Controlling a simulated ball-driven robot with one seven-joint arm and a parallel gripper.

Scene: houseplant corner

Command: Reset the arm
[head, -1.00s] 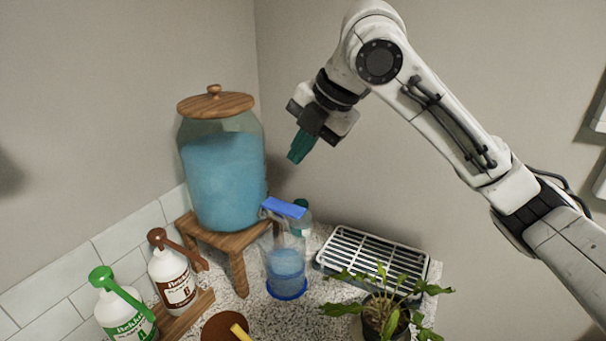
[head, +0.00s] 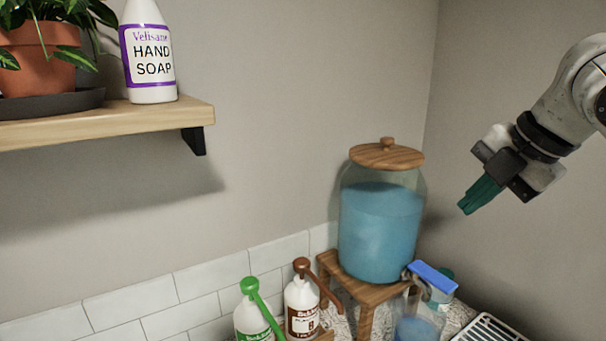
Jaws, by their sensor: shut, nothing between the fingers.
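My gripper (head: 480,194) is at the right of the head view, with dark green fingers pointing down and to the left. It is shut with nothing in it, and it hangs in the air to the right of the large glass dispenser (head: 381,232) of blue liquid. It touches nothing that I can see. Most of my arm runs out of the picture at the right edge.
The dispenser stands on a wooden stand (head: 352,287). A blue-lidded jug (head: 418,325) is below my gripper, beside a white rack (head: 488,330). Green-topped (head: 253,315) and brown-topped (head: 301,305) bottles stand left. A shelf (head: 150,116) holds a hand soap bottle (head: 149,52) and potted plant (head: 40,62).

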